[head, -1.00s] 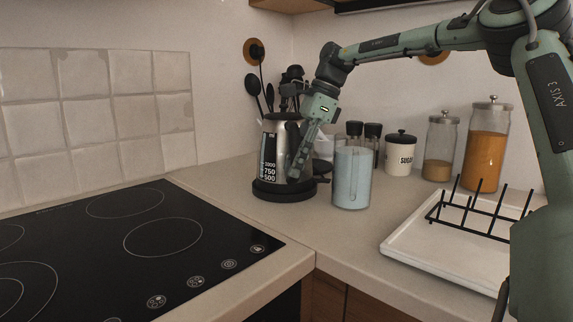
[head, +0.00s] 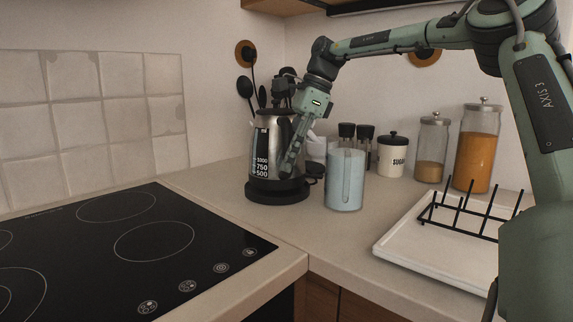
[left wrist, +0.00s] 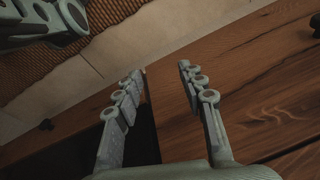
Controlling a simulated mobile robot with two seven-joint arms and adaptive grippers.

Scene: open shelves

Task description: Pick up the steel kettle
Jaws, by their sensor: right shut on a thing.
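The steel kettle (head: 263,140) stands upright at its black round base (head: 278,192) in the counter corner, in the head view. Its body seems raised very slightly off the base. My right gripper (head: 291,160) comes from above, shut on the kettle at its right side, with one finger across the steel body. My left gripper (left wrist: 161,74) is open and empty in the left wrist view, over wooden fronts and away from the kettle.
A blue glass (head: 346,180) stands close to the right of the kettle. Black utensils (head: 245,88) are behind it, with grinders, a sugar jar (head: 391,158) and glass jars to the right. A white tray with a black rack (head: 400,250) and the hob (head: 110,250) lie in front.

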